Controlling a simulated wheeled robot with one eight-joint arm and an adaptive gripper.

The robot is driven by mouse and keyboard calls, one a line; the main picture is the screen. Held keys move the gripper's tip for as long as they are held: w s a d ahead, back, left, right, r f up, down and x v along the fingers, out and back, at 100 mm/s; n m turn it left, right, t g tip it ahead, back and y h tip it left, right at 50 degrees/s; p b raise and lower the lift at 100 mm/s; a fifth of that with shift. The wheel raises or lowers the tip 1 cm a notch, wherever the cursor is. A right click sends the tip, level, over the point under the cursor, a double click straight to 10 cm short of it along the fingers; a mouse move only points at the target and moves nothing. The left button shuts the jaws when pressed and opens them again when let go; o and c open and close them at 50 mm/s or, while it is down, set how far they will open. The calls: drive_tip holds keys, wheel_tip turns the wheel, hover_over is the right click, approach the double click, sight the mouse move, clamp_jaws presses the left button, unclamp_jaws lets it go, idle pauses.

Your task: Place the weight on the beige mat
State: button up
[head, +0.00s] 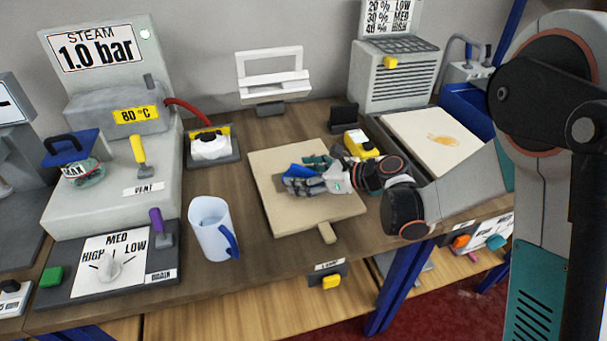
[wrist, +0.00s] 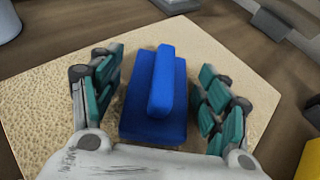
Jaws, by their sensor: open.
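The blue weight, a block with a raised bar handle, shows in the wrist view (wrist: 150,122) and, partly hidden by my gripper, in the head view (head: 297,170). It appears to rest flat on the beige mat (head: 300,220), whose textured surface fills much of the wrist view (wrist: 45,105). My gripper (head: 303,182) is low over the mat. In the wrist view my gripper (wrist: 162,72) is open, with one green-padded finger on each side of the weight and visible gaps between. Whether the weight's underside touches the mat is hidden.
A yellow-topped item (head: 361,144) is close behind my gripper. A white-topped tray (head: 430,140) lies to the right, and a steam machine (head: 110,180) stands left. Bare bench shows between jug and mat.

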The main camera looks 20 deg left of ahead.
drive_tip(key=shift+r, duration=0.15)
drive_tip(key=shift+d+r, duration=0.15)
drive_tip(key=shift+d, duration=0.2)
drive_tip(key=p+v, duration=0.4)
drive_tip(key=v, duration=0.7)
drive_tip(key=shift+s+d, duration=0.15)
drive_tip(key=shift+d+r, duration=0.1)
drive_tip(key=s+d+r+n+t+h, duration=0.1)
drive_tip(key=s+d+r+n+h, duration=0.2)
drive_tip(key=s+d+n, duration=0.4)
drive_tip(key=s+d+r+n+t+h, duration=0.1)
drive_tip(key=s+d+r+n+h, duration=0.2)
drive_tip(key=d, duration=0.7)
drive_tip(key=s+d+r+n+t+h, duration=0.2)
drive_tip(key=s+d+r+n+h, duration=0.2)
drive_tip(key=s+d+n+h, duration=0.3)
drive_tip(key=s+d+n, duration=0.2)
drive_tip(key=s+n, duration=0.1)
drive_tip(key=shift+s+n, duration=0.3)
drive_tip(key=shift+s, duration=0.1)
